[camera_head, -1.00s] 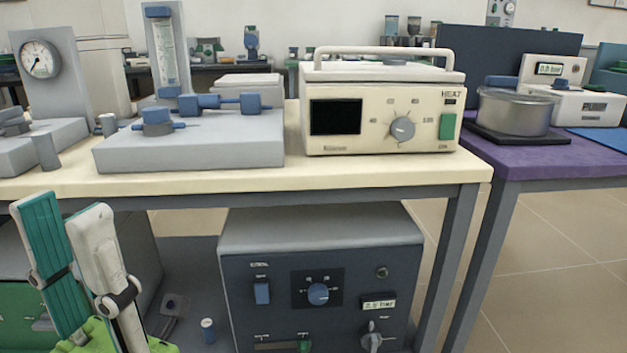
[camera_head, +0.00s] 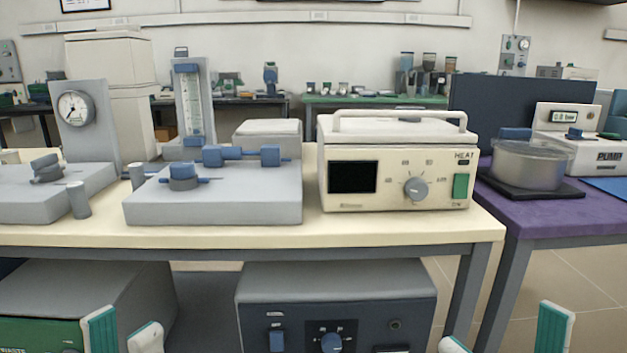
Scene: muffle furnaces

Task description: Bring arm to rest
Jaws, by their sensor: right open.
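My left gripper (camera_head: 124,333) shows only its two teal-and-white fingertips at the bottom left edge. The tips stand apart with nothing seen between them. My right gripper (camera_head: 506,336) shows its two fingertips at the bottom right edge, wide apart and empty. Both grippers point up, in front of and below the cream tabletop (camera_head: 350,233). The rest of both arms is out of view.
A cream furnace (camera_head: 396,165) with a dial and green switch stands on the tabletop. Grey blocks with blue valves (camera_head: 213,203) stand left of it. A dark unit (camera_head: 336,305) sits below. A purple bench (camera_head: 540,215) holds a metal pot at right.

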